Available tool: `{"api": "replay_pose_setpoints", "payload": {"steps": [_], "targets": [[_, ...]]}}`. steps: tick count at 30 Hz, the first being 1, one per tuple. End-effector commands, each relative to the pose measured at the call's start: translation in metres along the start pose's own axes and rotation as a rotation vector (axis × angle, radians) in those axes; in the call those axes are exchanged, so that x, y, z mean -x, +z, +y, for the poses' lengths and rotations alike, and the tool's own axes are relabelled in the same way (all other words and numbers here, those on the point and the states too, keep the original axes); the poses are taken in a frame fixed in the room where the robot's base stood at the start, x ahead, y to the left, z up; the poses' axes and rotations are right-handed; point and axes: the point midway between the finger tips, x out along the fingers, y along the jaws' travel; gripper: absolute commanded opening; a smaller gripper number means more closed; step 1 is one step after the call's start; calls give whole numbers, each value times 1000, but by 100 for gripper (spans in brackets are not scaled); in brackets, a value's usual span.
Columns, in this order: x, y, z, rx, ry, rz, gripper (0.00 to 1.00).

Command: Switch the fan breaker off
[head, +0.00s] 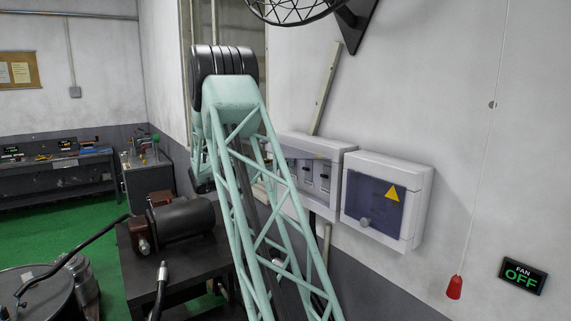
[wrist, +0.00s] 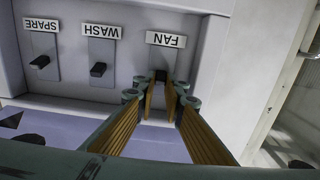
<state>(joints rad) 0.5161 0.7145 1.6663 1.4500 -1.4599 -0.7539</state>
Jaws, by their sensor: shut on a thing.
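The fan breaker (wrist: 160,75) is a small dark lever under an upside-down FAN label in the wrist view. My gripper (wrist: 161,95) is there, with its ribbed brown finger pads on both sides of the lever, shut on it. The fingers hide part of the lever and its slot. In the head view the open breaker box (head: 323,178) is on the wall, partly behind my arm, and my gripper is hidden there. A wall sign (head: 522,275) reads FAN OFF in green.
The WASH lever (wrist: 98,70) and SPARE lever (wrist: 40,62) sit beside the fan lever. A transparent-doored box (head: 386,201) with a yellow warning triangle is right of the breaker box. A red pull handle (head: 454,288) hangs on a cord. A caged fan (head: 295,10) is above.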

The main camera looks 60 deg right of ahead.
Motion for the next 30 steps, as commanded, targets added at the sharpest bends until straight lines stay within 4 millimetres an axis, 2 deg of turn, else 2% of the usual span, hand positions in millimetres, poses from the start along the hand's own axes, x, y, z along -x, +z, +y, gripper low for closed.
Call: {"api": "replay_pose_setpoints", "payload": {"steps": [14,30], "targets": [[1,7,0,1,1,82,0],[2,17,0,0,0,282,0]]}}
